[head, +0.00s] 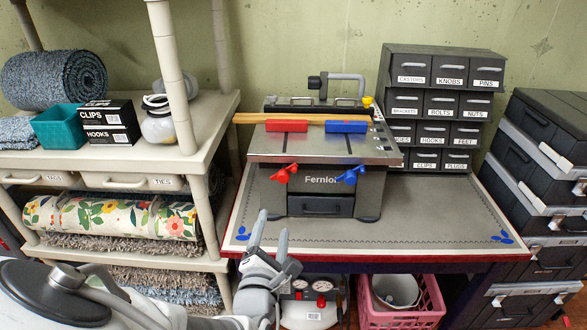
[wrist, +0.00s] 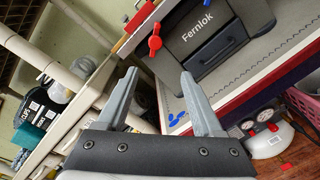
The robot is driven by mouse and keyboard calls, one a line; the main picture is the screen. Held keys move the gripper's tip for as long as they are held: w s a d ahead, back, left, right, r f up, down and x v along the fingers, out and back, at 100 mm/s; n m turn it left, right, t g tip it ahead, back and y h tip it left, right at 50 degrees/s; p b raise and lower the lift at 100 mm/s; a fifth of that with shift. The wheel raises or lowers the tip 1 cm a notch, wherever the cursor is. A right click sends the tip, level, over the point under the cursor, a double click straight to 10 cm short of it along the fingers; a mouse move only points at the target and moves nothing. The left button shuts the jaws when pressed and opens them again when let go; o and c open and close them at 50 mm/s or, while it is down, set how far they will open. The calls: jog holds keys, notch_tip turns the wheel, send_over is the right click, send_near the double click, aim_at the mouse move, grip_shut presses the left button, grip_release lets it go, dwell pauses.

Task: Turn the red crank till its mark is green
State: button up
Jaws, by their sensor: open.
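The red crank (head: 284,173) is on the front left of a grey Fernlok bench machine (head: 318,208). The crank also shows in the wrist view (wrist: 155,40), above and beyond my fingers. A blue crank (head: 352,175) sits to its right on the same front. A red block (head: 286,126) and a blue block (head: 346,127) lie on top against a wooden strip (head: 310,119). No green mark can be made out at this size. My gripper (head: 272,228) is open and empty, in front of and below the red crank, apart from it. It shows in the wrist view (wrist: 160,85).
The machine stands on a grey-topped workbench (head: 430,215) with free room at right. A labelled drawer cabinet (head: 442,105) stands behind. A cream shelf (head: 165,110) is close at left, and dark stacked cases (head: 535,190) at right. A pink basket (head: 400,312) is below.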

aim_at(283, 179)
jog(key=shift+n+t, duration=0.3)
jog(key=shift+n, duration=0.1)
jog(key=w+b, duration=0.1)
jog(key=w, duration=0.4)
jog(key=w+d+b, duration=0.1)
jog(key=w, duration=0.5)
jog(key=w+b, duration=0.1)
jog(key=w, duration=0.5)
jog(key=shift+d+r, duration=0.25)
jog(key=shift+d, duration=0.15)
grip_shut()
